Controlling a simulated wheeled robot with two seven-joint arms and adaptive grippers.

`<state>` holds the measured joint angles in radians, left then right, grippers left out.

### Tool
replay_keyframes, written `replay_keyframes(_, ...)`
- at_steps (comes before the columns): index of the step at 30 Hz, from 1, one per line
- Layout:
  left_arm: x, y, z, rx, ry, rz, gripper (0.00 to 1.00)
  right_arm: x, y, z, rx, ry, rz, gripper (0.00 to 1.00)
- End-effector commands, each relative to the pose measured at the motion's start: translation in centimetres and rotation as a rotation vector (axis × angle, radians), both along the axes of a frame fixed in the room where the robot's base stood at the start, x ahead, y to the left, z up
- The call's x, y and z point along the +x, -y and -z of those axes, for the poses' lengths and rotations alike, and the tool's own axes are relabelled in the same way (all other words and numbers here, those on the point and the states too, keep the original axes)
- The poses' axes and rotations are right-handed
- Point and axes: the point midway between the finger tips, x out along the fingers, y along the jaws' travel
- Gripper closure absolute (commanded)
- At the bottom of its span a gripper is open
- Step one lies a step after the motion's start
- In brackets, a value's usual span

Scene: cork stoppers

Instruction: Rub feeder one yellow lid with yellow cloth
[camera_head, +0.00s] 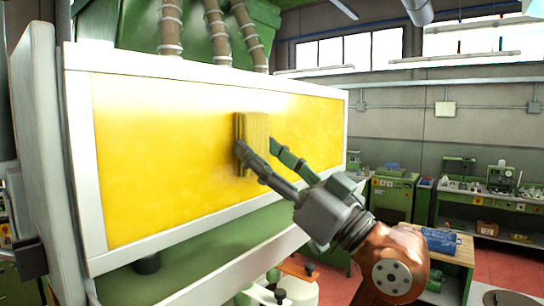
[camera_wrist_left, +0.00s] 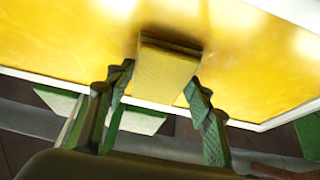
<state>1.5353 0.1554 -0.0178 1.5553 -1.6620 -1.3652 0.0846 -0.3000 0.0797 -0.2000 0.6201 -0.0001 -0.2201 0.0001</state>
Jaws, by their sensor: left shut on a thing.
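The yellow lid (camera_head: 165,150) is a wide, glossy panel in a white frame, facing me on the feeder at left and centre. The yellow cloth (camera_head: 253,128) is a folded, block-like piece in front of the lid, right of its middle. My left gripper (camera_head: 258,147) is shut on the cloth, one finger on each side. In the left wrist view, the cloth (camera_wrist_left: 165,68) sits between the fingers with its far edge at the lid (camera_wrist_left: 60,35). A dark shadow lies by that edge; I cannot tell whether it touches. My right gripper is not in view.
The white frame (camera_head: 85,165) borders the lid, and ribbed hoses (camera_head: 214,30) rise behind its top edge. A wooden-topped bench with a blue item (camera_head: 440,240) stands at lower right. Green machines and workbenches (camera_head: 490,195) line the far wall. Red floor shows between them.

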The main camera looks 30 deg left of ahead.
Motion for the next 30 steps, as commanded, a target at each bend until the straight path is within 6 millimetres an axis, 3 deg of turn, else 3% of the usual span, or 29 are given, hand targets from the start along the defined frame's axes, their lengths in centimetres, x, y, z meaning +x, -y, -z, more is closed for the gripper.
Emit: replay_keyframes(30,-5.7,-0.6,0.1,-0.002,0.004,0.001,0.71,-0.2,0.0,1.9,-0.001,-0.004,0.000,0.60)
